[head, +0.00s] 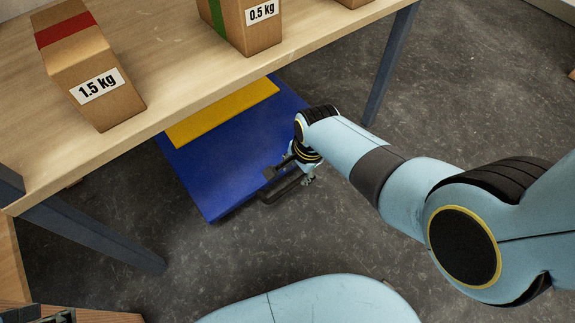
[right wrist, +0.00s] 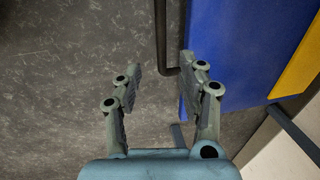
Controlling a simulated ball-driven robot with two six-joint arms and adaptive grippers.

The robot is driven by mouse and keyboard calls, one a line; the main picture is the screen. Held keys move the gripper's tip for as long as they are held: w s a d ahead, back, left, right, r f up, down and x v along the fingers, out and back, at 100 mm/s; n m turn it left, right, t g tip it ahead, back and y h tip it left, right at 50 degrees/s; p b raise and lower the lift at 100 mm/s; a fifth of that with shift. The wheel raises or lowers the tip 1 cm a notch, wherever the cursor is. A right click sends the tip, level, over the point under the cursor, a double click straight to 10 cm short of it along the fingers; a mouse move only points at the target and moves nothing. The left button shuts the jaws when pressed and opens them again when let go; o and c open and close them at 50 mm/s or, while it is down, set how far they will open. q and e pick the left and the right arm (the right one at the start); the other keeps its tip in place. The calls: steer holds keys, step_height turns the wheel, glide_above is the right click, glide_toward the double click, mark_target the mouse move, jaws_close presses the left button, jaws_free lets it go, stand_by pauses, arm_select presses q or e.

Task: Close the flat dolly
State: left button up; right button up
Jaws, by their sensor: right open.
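The flat dolly (head: 235,150) has a blue deck and lies on the floor, partly under the table. Its blue deck (right wrist: 240,50) also shows at the right of the right wrist view. A dark bar handle (head: 283,190) sticks out at its near right edge. In the right wrist view the handle (right wrist: 161,35) bends towards the deck. My right gripper (head: 306,180) is at the handle. In the right wrist view its fingers (right wrist: 160,66) are open, with the bar in line between the tips; contact cannot be told. A grey-green part at the bottom left, probably my left gripper (head: 40,315), is mostly cut off.
A yellow panel (head: 222,112) lies on the deck. The wooden table (head: 180,85) with dark legs (head: 390,65) overhangs the dolly. A 1.5 kg box (head: 88,70) and a 0.5 kg box (head: 240,25) stand on it.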

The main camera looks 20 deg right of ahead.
steer(key=b, duration=0.5)
glide_above(292, 185)
steer(key=s, duration=0.1)
steer(key=f, duration=0.6)
steer(key=shift+d+f, duration=0.2)
steer(key=shift+f, duration=0.05)
steer(key=shift+w+f+b, duration=0.1)
steer(key=shift+f+b, duration=0.45)
steer(key=shift+f, duration=0.15)
arm_select(q)
step_height(292, 185, down, 9)
steer(key=w+t, duration=0.2)
steer(key=t, duration=0.6)
arm_select(e)
steer(key=shift+f, duration=0.3)
steer(key=shift+w+a+f+b, duration=0.1)
steer(key=shift+w+f+b, duration=0.1)
steer(key=shift+f+b, duration=0.35)
steer(key=shift+w+f+b, duration=0.15)
steer(key=shift+f+b, duration=0.25)
steer(key=shift+b, duration=0.1)
arm_select(q)
steer(key=w+d+r+t+h, duration=0.1)
steer(key=w+r+t, duration=0.3)
steer(key=w+r, duration=0.1)
steer(key=shift+d+r+m, duration=0.15)
steer(key=shift+r+m, duration=0.25)
steer(key=shift+r, duration=0.45)
arm_select(e)
jaws_close()
